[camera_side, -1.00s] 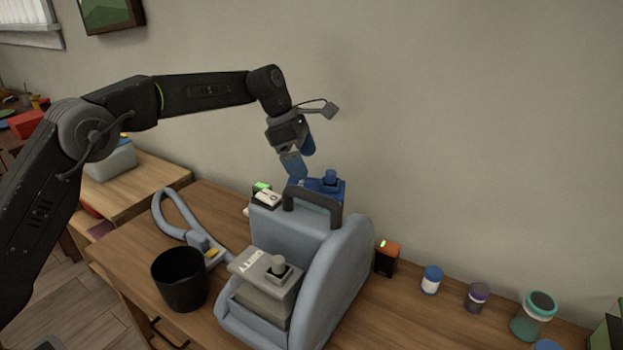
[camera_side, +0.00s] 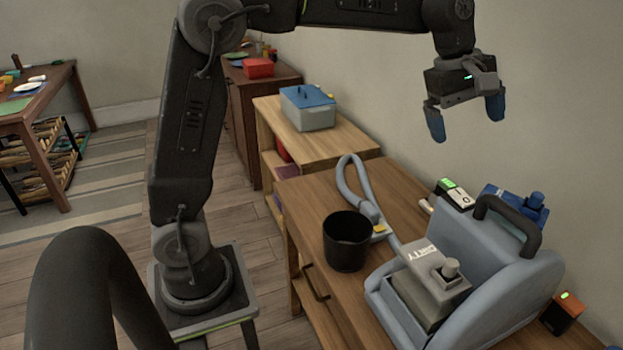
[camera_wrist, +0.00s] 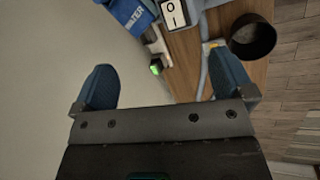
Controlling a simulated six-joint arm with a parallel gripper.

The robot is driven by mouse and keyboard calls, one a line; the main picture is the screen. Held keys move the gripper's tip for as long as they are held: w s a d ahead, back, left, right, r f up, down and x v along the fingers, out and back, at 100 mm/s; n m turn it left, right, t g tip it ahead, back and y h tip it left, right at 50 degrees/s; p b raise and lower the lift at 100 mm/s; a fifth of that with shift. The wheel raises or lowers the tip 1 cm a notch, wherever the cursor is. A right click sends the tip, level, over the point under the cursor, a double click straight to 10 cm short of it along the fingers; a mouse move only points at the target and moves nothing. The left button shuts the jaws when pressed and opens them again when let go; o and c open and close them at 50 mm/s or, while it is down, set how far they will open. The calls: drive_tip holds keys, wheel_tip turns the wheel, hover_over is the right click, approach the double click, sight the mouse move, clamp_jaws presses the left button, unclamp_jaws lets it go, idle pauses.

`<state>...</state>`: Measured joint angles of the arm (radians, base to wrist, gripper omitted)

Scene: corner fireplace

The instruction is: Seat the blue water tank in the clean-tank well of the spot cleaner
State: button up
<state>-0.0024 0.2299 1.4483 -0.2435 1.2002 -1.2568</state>
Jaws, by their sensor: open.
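The blue water tank (camera_side: 513,206) shows at the back of the spot cleaner (camera_side: 475,246), partly hidden by the cleaner's body and black handle. How deep it sits in its well is hidden. In the wrist view the tank (camera_wrist: 126,12), with white "WATER" lettering, is at the top edge, partly cut off. My gripper (camera_side: 466,122) is open and empty, above and to the left of the tank, clear of it. In the wrist view its blue fingers (camera_wrist: 162,62) are wide apart with nothing between them. The grey "DIRTY" tank (camera_side: 433,267) sits at the cleaner's front.
A black bin (camera_side: 346,241) and the cleaner's grey hose (camera_side: 352,187) are left of the cleaner. An orange-and-black box (camera_side: 563,313) is at right. A dark curved object (camera_side: 75,265) fills the near left.

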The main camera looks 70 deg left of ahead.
drive_tip(key=s+a+f+m+t+y, duration=0.1)
drive_tip(key=s+f+m, duration=0.3)
drive_tip(key=s, duration=0.9)
drive_tip(key=s+a+f+m+t+y, duration=0.1)
drive_tip(key=s+a+f+m, duration=0.1)
drive_tip(key=s+m, duration=0.9)
drive_tip(key=shift+s+a+f+t+y, duration=0.3)
drive_tip(key=shift+s+f, duration=0.55)
drive_tip(key=shift+s, duration=0.4)
